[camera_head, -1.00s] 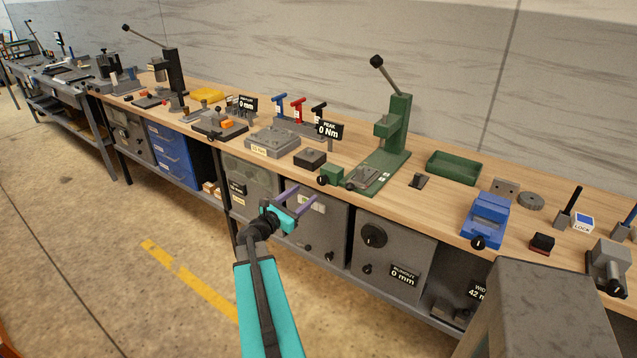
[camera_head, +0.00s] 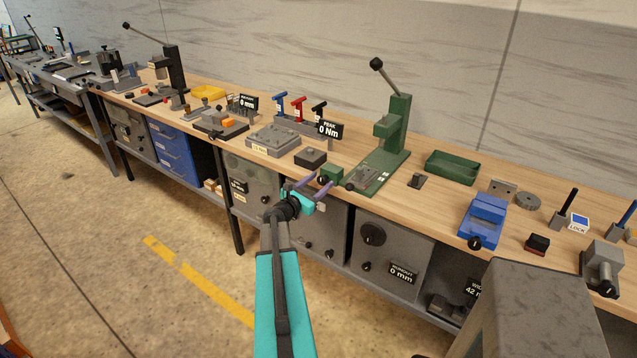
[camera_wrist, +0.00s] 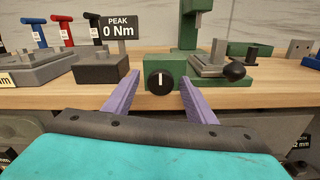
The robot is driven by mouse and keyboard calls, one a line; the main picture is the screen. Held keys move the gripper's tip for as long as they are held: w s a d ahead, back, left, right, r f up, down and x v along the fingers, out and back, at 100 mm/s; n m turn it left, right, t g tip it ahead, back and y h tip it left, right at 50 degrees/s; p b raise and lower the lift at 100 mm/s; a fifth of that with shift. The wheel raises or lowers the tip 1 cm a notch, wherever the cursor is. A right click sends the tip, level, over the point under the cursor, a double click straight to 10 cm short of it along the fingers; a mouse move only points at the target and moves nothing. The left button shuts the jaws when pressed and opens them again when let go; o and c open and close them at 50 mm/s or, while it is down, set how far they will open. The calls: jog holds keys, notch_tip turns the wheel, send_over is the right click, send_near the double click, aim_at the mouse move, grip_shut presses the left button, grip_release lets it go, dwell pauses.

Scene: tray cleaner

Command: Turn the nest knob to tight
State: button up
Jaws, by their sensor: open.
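The knob (camera_wrist: 160,81) is round and black with a white line that stands about upright. It sits on the front of a green block (camera_wrist: 141,65) on the green press's base. No tight marking is legible. In the head view the green block (camera_head: 332,173) is at the bench's front edge, and the knob there is small and close to my fingertips. My gripper (camera_head: 322,181) is open, its purple fingers pointing at the block. In the wrist view my gripper (camera_wrist: 160,74) has one finger on each side of the knob, with visible gaps. I cannot tell whether the tips touch the block.
The green press (camera_head: 392,135) stands behind with its lever up. A dark box (camera_head: 310,158) and a "PEAK 0 Nm" sign (camera_wrist: 107,27) are to the left. A clamp with a black ball handle (camera_wrist: 234,71) is just right of the knob. Grey cabinets (camera_head: 391,240) are below the bench.

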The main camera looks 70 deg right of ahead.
dwell(0.3)
jog(key=c, duration=1)
jog(key=shift+s+a, duration=0.1)
jog(key=shift+c, duration=0.2)
